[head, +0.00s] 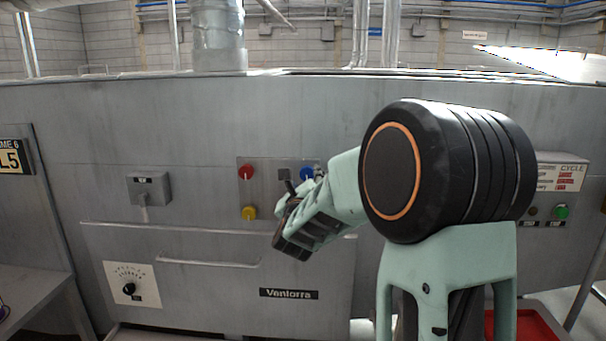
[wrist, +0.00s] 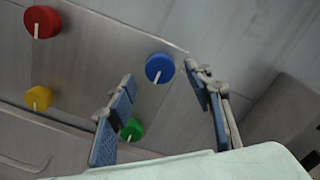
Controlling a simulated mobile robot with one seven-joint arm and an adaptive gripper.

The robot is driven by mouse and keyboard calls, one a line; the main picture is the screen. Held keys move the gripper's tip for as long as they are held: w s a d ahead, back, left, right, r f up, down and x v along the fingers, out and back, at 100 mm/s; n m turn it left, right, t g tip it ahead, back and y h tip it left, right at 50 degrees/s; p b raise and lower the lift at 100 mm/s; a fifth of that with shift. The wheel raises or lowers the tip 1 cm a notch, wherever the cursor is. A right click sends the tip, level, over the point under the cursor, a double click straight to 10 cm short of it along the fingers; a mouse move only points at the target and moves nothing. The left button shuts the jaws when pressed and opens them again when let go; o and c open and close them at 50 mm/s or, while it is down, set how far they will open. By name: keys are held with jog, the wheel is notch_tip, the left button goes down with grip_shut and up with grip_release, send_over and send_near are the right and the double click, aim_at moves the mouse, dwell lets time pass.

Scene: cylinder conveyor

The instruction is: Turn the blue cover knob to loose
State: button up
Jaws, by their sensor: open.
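The blue cover knob (head: 307,173) is a round blue disc on the grey panel, partly hidden by my arm in the head view. In the wrist view the blue knob (wrist: 159,67) appears between my two fingertips, with a short white mark pointing down from its middle. My gripper (wrist: 160,78) is open, one finger on each side of the knob in the picture. No contact with the knob shows. In the head view my gripper (head: 291,187) is in front of the panel, just left of the blue knob, its fingers partly hidden.
Red (wrist: 42,21), yellow (wrist: 38,98) and green (wrist: 131,130) knobs share the panel; the green one is near my left finger in the wrist view. A grey box (head: 149,187) and a drawer handle (head: 208,263) stick out to the left.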

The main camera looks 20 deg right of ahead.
aim_at(306, 174)
jog(key=shift+x, duration=1.55)
jog(key=shift+c, duration=0.4)
jog(key=c, duration=1.1)
